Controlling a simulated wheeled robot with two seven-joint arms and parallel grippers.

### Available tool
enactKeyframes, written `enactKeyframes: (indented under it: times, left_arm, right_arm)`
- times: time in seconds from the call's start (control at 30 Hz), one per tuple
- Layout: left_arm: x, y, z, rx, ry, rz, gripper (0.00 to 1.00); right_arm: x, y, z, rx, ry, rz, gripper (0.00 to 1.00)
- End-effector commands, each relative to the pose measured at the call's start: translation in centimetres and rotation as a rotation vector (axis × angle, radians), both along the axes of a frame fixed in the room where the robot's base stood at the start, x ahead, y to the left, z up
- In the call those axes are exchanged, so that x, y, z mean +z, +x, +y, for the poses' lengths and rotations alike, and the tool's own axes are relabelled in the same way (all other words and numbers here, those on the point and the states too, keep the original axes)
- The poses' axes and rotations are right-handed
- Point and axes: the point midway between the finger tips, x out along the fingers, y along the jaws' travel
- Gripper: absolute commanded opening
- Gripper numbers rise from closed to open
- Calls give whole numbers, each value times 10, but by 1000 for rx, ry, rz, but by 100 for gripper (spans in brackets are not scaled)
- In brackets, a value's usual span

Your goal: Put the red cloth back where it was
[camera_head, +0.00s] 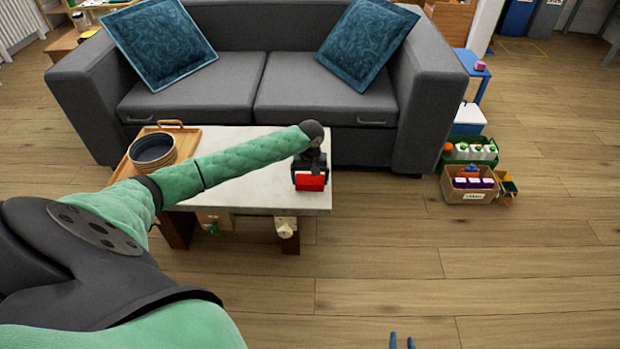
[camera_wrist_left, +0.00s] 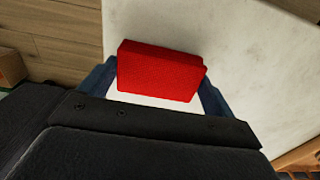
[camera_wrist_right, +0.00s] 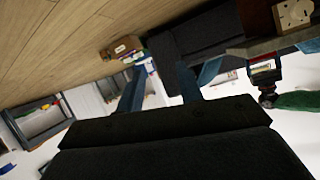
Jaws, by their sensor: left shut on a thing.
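The red cloth (camera_head: 310,181) is a folded block at the right end of the pale-topped coffee table (camera_head: 245,190). My left gripper (camera_head: 309,168) is shut on it from above, and the arm hides part of the table. In the left wrist view the red cloth (camera_wrist_left: 160,72) sits between the blue fingers, over the white tabletop (camera_wrist_left: 240,50). I cannot tell whether it touches the top. My right gripper (camera_head: 402,342) shows only its blue fingertips at the bottom edge of the head view. In the right wrist view its fingers (camera_wrist_right: 160,80) are apart with nothing between them.
A wooden tray (camera_head: 188,140) with a dark round bowl (camera_head: 153,150) is at the table's left end. A grey sofa (camera_head: 262,90) stands close behind. Crates (camera_head: 470,184) of goods stand on the floor at right. The wooden floor in front is clear.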

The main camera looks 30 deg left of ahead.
Motion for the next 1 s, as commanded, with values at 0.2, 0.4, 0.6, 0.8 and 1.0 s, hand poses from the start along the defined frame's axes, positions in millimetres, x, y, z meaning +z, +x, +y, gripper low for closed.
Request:
enactKeyframes:
  times: [0.2,0.4,0.6,0.8,1.0]
  left_arm:
    - [0,0,0,0,0,0,69]
    - [-1,0,0,0,0,0,69]
    - [-1,0,0,0,0,0,69]
    - [-1,0,0,0,0,0,100]
    - [-1,0,0,0,0,0,100]
  right_arm:
    - [-3,-4,0,1,-1,13,36]
    - [-8,-7,0,3,-5,31,36]
    - [-12,-10,-1,4,-7,45,36]
    - [-14,-12,-1,5,-9,50,36]
    - [-14,-12,-1,4,-9,49,36]
